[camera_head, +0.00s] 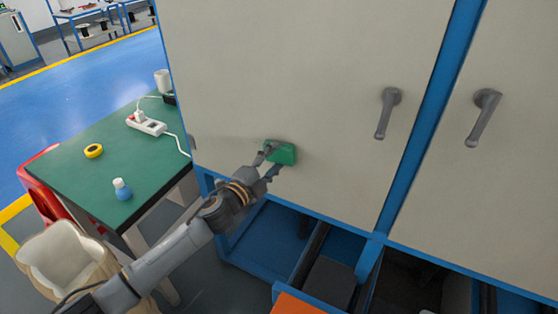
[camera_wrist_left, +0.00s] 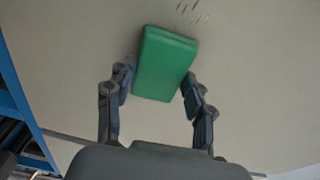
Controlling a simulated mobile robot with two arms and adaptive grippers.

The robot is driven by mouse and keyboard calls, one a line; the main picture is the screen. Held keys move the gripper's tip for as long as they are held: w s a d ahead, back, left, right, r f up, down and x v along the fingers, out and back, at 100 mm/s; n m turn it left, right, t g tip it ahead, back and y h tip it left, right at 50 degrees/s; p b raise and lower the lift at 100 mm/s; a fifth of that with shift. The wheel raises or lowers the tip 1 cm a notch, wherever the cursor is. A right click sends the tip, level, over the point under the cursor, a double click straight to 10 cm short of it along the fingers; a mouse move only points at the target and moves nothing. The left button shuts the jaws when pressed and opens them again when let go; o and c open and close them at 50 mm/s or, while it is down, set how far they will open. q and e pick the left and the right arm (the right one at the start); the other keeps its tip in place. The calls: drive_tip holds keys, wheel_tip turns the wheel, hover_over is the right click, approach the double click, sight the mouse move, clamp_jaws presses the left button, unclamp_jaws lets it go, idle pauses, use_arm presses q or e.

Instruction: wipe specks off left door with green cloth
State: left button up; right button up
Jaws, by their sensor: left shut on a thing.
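The green cloth (camera_head: 284,154), a folded block, is at the lower part of the left door (camera_head: 290,65), a large light-grey panel. My left gripper (camera_head: 271,160) reaches up from the lower left and is shut on the cloth. In the left wrist view the cloth (camera_wrist_left: 165,64) lies between the two fingers of my left gripper (camera_wrist_left: 158,85), flat side along the door (camera_wrist_left: 245,75); I cannot tell if it touches. Several small dark specks (camera_wrist_left: 190,12) show on the door just beyond the cloth's far edge. No specks are clear in the head view.
A grey handle (camera_head: 386,112) sticks out near the left door's right edge. A blue post (camera_head: 424,130) separates it from the right door (camera_head: 510,170).

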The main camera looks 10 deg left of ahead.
use_arm(q)
drive_tip(key=shift+w+a, duration=0.4)
drive_tip(key=shift+a, duration=0.7)
drive_tip(key=shift+w+a, duration=0.45)
drive_tip(key=shift+a, duration=0.7)
drive_tip(key=shift+w+a, duration=0.4)
drive_tip(key=shift+a, duration=0.7)
drive_tip(key=shift+w+a+b, duration=0.2)
drive_tip(key=shift+w+a, duration=0.1)
drive_tip(key=shift+a, duration=0.55)
drive_tip(key=shift+w+a+b, duration=0.15)
drive_tip(key=shift+w+a, duration=0.15)
drive_tip(key=shift+a, duration=0.5)
drive_tip(key=shift+r, duration=0.1)
drive_tip(key=shift+s+a, duration=0.15)
drive_tip(key=shift+s, duration=0.3)
drive_tip(key=shift+d+p+v, duration=0.15)
drive_tip(key=shift+p+v, duration=0.25)
drive_tip(key=shift+v, duration=0.85)
drive_tip(key=shift+d+p+v, duration=0.1)
drive_tip(key=shift+p+v, duration=0.25)
drive_tip(key=shift+v, duration=0.9)
drive_tip(key=shift+s, duration=0.2)
